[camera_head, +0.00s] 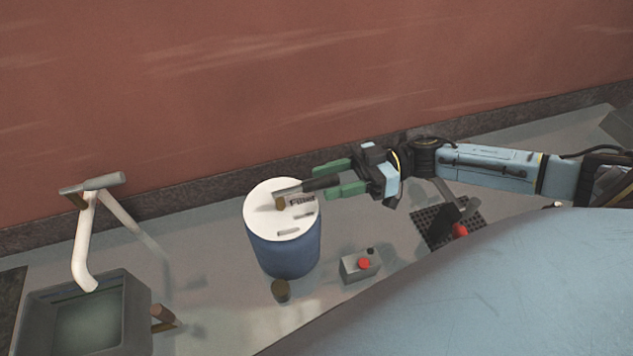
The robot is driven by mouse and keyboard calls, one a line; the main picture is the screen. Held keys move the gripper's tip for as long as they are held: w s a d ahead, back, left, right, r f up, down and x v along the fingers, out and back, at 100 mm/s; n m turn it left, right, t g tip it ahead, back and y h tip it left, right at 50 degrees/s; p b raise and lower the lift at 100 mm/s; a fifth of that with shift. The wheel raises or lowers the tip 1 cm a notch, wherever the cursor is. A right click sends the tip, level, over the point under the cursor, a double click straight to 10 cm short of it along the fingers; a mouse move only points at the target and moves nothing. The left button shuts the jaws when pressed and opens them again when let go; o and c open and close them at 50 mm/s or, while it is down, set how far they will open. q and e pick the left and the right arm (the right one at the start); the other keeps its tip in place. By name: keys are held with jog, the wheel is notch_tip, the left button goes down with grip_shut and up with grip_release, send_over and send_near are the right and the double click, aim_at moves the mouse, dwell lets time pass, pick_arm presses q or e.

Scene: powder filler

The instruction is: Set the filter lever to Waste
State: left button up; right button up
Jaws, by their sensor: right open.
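The filter (284,246) is a blue drum with a white top, standing left of centre on the grey surface. My right gripper (323,181) comes in from the right with green fingers open. My left gripper is out of view.
A grey control box with a red button (364,264) stands right of the drum, and a small dark knob (281,291) in front. A grey basin (88,318) and white pipe (83,245) stand left. A black grate (433,228) lies below my right arm.

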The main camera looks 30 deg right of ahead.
aim_at(316, 185)
jog(key=shift+x, duration=1.65)
grip_shut()
